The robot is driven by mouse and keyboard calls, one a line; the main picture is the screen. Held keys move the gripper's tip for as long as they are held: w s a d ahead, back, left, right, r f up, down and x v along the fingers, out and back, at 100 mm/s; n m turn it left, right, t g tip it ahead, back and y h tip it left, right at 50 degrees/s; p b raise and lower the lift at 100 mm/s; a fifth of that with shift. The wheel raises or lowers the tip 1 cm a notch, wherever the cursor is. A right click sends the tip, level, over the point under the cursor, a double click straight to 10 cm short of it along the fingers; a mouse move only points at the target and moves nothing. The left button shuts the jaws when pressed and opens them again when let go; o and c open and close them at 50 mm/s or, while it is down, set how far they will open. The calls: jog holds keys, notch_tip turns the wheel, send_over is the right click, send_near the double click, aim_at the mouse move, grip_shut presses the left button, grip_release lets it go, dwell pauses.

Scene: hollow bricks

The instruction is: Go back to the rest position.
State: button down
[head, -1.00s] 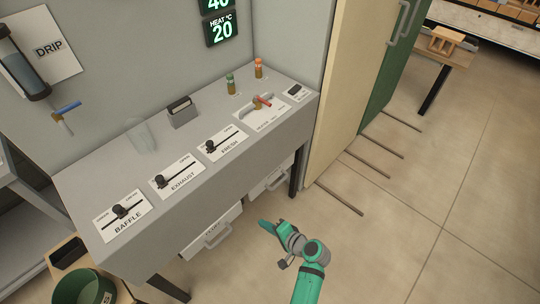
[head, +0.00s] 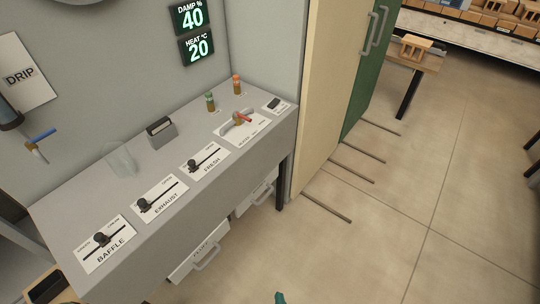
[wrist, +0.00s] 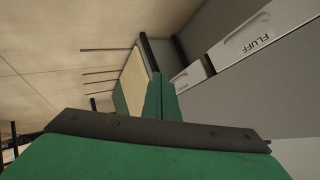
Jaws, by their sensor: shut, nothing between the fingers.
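My gripper shows in the head view only as a small teal tip (head: 280,297) at the bottom edge; the rest of my arm is out of that frame. In the wrist view, the green fingers (wrist: 161,98) are shut together with nothing between them. They are clear of the drawers and touch nothing that I can see.
A grey console (head: 165,165) with sliders and a red-handled valve (head: 242,119) stands at left. Below it is a FLUFF drawer (head: 200,252). Cream (head: 325,110) and green (head: 362,92) panels stand beyond, with floor rails. A table (head: 425,62) holds a hollow brick (head: 416,46). Floor at right is open.

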jog(key=s+a+r+n+t, duration=0.1)
jog(key=s+r, duration=0.3)
jog(key=r, duration=0.3)
jog(key=s+a+r+n+t, duration=0.1)
jog(key=s+r, duration=0.3)
jog(key=r, duration=0.4)
jog(key=s+a+r+n+t+h, duration=0.1)
jog(key=s+r+n+t, duration=0.1)
jog(key=r, duration=0.5)
jog(key=s+n, duration=0.1)
jog(key=s, duration=0.1)
jog(key=shift+s+a+r+t, duration=0.15)
jog(key=shift+s+r+t, duration=0.1)
jog(key=shift+s+t, duration=0.15)
